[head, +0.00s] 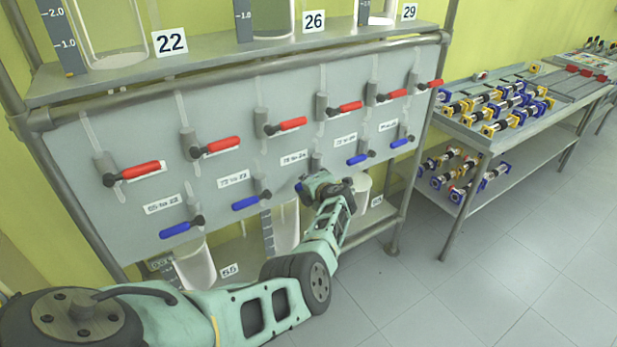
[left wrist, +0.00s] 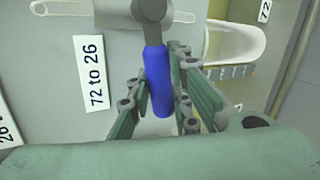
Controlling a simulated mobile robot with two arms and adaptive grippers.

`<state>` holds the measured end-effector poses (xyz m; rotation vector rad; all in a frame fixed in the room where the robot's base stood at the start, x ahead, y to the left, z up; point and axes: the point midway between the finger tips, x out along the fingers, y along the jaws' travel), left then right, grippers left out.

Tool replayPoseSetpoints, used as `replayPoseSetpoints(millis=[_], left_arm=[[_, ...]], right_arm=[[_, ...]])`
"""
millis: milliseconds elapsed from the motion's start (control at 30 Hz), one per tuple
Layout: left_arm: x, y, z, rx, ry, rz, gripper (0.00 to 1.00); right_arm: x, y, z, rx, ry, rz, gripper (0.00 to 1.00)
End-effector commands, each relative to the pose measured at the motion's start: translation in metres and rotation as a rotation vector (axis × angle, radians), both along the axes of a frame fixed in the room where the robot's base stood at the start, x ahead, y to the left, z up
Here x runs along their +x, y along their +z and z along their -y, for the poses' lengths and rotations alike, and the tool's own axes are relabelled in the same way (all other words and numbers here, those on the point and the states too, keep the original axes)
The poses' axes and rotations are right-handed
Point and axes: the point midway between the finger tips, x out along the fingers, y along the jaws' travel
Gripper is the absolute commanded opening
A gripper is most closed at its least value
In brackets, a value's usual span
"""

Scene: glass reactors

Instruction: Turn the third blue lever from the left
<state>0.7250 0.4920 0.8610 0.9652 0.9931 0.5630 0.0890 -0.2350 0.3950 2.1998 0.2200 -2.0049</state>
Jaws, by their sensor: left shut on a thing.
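A grey panel (head: 95,215) carries an upper row of red levers (head: 222,145) and a lower row of blue levers. The first blue lever (head: 181,229) and second blue lever (head: 251,202) lie to the left of my left gripper (head: 314,186). The third blue lever is mostly hidden by the gripper in the head view. In the left wrist view, this blue lever (left wrist: 156,75) lies between the fingers of my left gripper (left wrist: 163,103), which is shut on it, beside a "72 to 26" label (left wrist: 91,73). My right gripper is out of view.
The fourth blue lever (head: 358,160) and fifth blue lever (head: 402,142) are close by on the right. A shelf (head: 120,84) with glass vessels runs above the panel. A table (head: 470,133) with small fittings stands at right; the floor in front is clear.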

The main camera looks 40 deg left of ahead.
Motion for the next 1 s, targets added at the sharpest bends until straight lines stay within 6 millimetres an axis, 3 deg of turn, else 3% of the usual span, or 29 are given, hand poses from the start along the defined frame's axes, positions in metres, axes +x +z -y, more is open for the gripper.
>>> replayPoseSetpoints(millis=[500, 1000], left_arm=[[0.003, 0.016, 0.002, 0.07, -0.01, -0.156, 0.0], [0.002, 0.017, 0.002, 0.082, -0.009, -0.187, 0.0]], right_arm=[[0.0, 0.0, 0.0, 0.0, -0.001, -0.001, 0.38], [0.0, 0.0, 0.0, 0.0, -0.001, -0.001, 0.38]])
